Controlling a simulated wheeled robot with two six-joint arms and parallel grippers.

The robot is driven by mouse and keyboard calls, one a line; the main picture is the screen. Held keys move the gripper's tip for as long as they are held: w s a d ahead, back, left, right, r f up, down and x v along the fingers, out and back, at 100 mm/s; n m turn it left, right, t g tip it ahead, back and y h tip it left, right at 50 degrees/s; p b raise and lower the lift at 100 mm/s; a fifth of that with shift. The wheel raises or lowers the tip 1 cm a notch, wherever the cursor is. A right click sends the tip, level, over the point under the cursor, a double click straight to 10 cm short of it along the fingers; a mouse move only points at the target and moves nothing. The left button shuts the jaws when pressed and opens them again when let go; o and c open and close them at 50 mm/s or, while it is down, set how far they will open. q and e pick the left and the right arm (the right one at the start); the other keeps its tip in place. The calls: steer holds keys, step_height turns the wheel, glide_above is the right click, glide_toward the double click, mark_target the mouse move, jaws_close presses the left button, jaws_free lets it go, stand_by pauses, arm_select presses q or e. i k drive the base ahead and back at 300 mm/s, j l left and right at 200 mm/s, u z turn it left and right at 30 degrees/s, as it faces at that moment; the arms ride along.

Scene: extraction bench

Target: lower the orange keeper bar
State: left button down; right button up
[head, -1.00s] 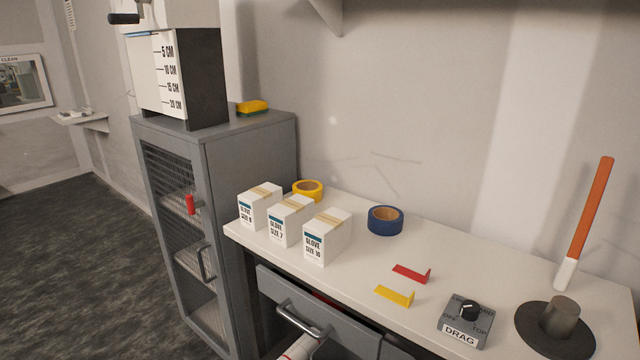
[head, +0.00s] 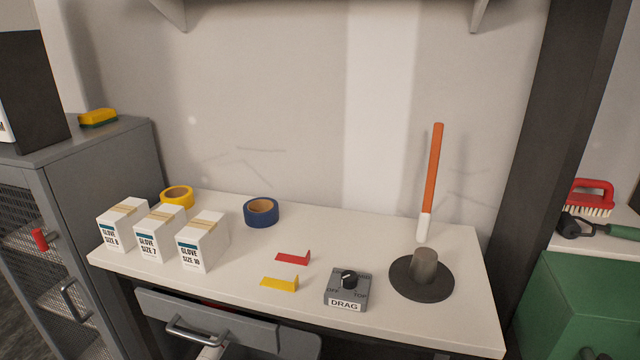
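The orange keeper bar (head: 433,170) stands nearly upright at the back right of the white bench, leaning slightly to the right at its top. Its lower end is a white sleeve (head: 424,227). In front of it a grey post (head: 425,266) rises from a round black disc (head: 408,285) on the bench. The bar stands apart from the post in the picture. Neither of my grippers is in view.
A grey DRAG dial box (head: 345,288), red (head: 292,258) and yellow (head: 279,283) brackets, a blue tape roll (head: 261,211) and glove boxes (head: 203,240) sit on the bench (head: 335,230). A dark post (head: 560,130) stands right of it. The drawer (head: 240,333) is partly open.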

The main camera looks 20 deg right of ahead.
mark_target(433, 164)
steer(key=z, duration=1.3)
